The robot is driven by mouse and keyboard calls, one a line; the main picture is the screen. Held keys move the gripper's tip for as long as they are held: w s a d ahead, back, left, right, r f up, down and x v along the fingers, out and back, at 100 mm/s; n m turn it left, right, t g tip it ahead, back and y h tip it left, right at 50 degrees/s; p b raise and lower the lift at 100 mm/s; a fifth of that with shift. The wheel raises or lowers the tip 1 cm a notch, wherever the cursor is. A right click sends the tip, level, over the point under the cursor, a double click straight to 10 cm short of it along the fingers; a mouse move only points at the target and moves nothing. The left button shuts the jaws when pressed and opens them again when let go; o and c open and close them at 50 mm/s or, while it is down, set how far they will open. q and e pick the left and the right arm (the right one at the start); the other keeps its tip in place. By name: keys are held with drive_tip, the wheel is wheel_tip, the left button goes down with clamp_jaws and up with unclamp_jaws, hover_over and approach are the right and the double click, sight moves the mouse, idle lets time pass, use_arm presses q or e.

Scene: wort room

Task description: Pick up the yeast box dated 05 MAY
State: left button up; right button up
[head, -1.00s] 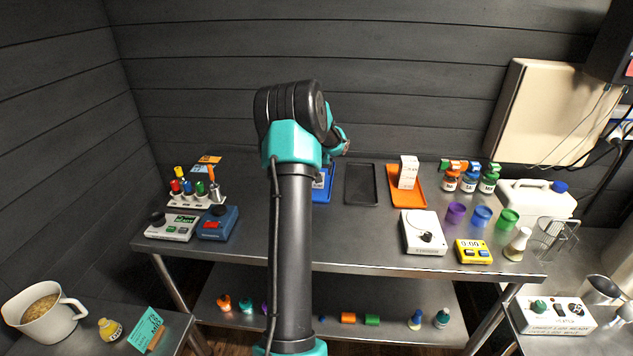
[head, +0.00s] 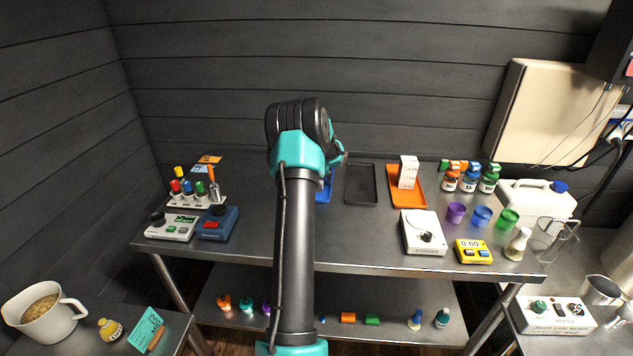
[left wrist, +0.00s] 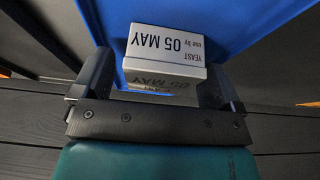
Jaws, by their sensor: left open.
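The yeast box (left wrist: 165,47) is white with dark print reading "YEAST use by 05 MAY", upside down in the left wrist view. It stands at the blue tray (left wrist: 245,25), between the fingers of my left gripper (left wrist: 158,62). The gripper is open, with a finger on each side of the box; I cannot tell whether either finger touches it. In the head view my arm hides the box and the gripper fingers; only a strip of the blue tray (head: 326,188) shows. My right gripper is not in view.
A black tray (head: 361,185) beside the blue one is empty. An orange tray (head: 415,199) holds another white box (head: 408,171). Small bottles (head: 470,180), a white scale-like device (head: 423,232) and a yellow timer (head: 473,251) stand further right.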

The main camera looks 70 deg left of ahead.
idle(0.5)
use_arm(q)
drive_tip(key=c, duration=1)
drive_tip(key=shift+r, duration=1.75)
drive_tip(key=s+d, duration=0.2)
drive_tip(key=d, duration=0.3)
drive_tip(key=s+d+r, duration=0.1)
drive_tip(key=s+d, duration=0.1)
drive_tip(key=d, duration=0.3)
drive_tip(key=s+d, duration=0.2)
drive_tip(key=d, duration=0.3)
drive_tip(key=shift+r, duration=0.25)
